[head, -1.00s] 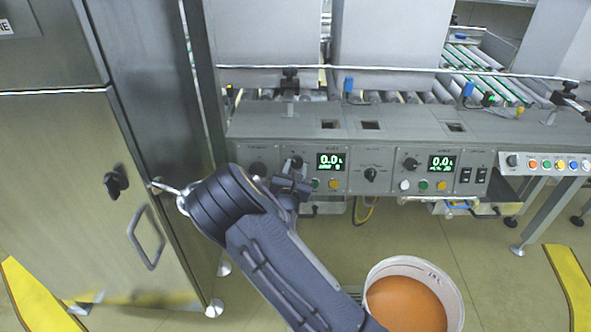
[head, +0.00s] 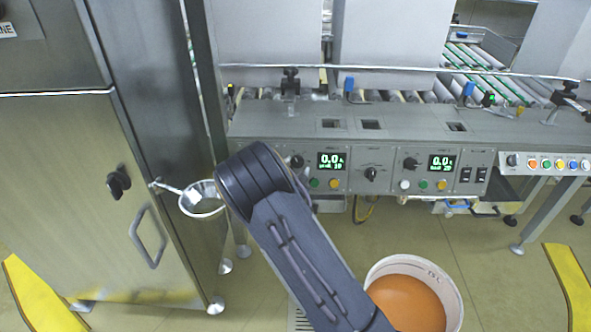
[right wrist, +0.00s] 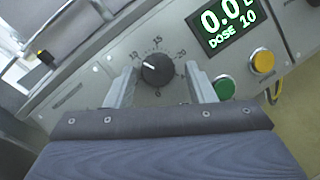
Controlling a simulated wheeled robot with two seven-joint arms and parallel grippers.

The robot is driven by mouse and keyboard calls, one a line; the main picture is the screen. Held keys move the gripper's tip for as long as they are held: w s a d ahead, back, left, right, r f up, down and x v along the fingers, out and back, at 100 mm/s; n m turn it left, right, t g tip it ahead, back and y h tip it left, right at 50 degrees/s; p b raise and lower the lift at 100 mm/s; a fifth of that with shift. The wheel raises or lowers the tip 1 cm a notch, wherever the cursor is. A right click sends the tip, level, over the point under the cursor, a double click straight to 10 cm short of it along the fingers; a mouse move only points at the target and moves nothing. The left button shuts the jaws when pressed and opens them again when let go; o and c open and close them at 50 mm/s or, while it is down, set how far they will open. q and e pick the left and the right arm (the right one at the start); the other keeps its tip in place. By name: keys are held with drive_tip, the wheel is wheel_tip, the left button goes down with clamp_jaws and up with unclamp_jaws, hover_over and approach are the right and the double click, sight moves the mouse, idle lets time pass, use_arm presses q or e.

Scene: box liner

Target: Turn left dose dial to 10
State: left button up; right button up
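The left dose dial (head: 296,161) is a black knob on the grey panel, left of the left display (head: 331,161). In the right wrist view, the dial (right wrist: 157,69) has a white pointer aimed up and left on a numbered ring. The display beside it (right wrist: 226,22) reads 0.0 with DOSE 10 below. My right gripper (right wrist: 161,75) is open, with one finger on each side of the dial and visible gaps to it. In the head view my right forearm hides this gripper. My left gripper is not in view.
Green (right wrist: 224,88) and yellow (right wrist: 262,61) buttons sit close right of the fingers. A second dial (head: 410,164) and display (head: 441,163) are farther right. A strainer-like bowl (head: 201,198) hangs from the steel cabinet at left. A bucket of orange material (head: 438,278) stands on the floor.

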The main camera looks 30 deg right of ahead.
drive_tip(key=shift+o, duration=0.5)
drive_tip(key=shift+a, duration=0.1)
drive_tip(key=shift+s+a+r, duration=0.1)
drive_tip(key=shift+s+a, duration=0.15)
drive_tip(key=p+v, duration=0.1)
drive_tip(key=v, duration=0.6)
drive_tip(key=shift+s+a+p, duration=0.2)
drive_tip(key=shift+s+p, duration=0.1)
drive_tip(key=shift+s, duration=0.1)
drive_tip(key=shift+d, duration=0.1)
